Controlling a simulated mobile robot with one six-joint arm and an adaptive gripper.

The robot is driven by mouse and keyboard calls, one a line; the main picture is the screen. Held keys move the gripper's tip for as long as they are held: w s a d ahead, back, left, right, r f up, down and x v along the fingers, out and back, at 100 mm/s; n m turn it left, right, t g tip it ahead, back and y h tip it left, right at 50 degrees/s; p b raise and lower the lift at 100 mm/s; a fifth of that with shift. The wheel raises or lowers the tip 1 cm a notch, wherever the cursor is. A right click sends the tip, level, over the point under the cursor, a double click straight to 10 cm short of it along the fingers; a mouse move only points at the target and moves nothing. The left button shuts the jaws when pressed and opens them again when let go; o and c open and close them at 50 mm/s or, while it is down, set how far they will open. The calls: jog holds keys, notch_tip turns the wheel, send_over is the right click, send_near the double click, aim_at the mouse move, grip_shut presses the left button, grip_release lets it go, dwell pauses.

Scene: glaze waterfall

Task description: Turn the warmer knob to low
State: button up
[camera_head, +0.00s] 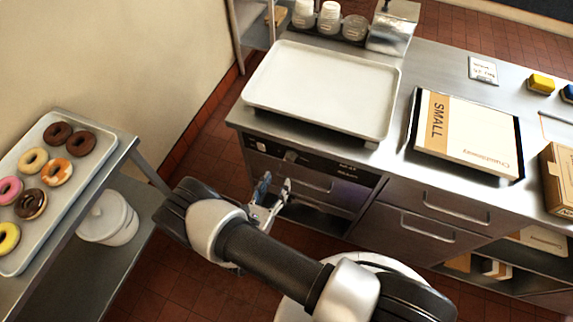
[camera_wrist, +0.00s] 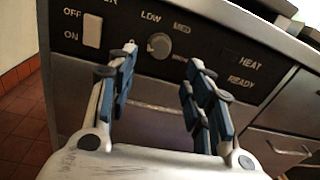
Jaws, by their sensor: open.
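The warmer knob (camera_wrist: 159,46) is a small round grey knob on a black control panel (camera_wrist: 225,50), in the upper middle of the wrist view. The words LOW and MED are printed above it; I cannot clearly tell where its pointer is set. In the head view the knob (camera_head: 290,156) is small, on the panel below the counter edge. My gripper (camera_wrist: 160,58) is open, with blue-padded fingers on the left and right of the knob in the picture. I see no clear contact. In the head view my gripper (camera_head: 272,187) is in front of the panel.
A pale rocker switch (camera_wrist: 92,31) marked OFF and ON is left of the knob. HEAT and READY are printed to the right. A white tray (camera_head: 322,85) lies above on the counter. A doughnut tray (camera_head: 88,180) stands on the left. Drawers (camera_head: 415,235) are at right.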

aim_at(289, 161)
jog(key=x, duration=0.8)
jog(key=shift+w+b, duration=0.15)
jog(key=shift+b, duration=0.25)
jog(key=c, duration=1.1)
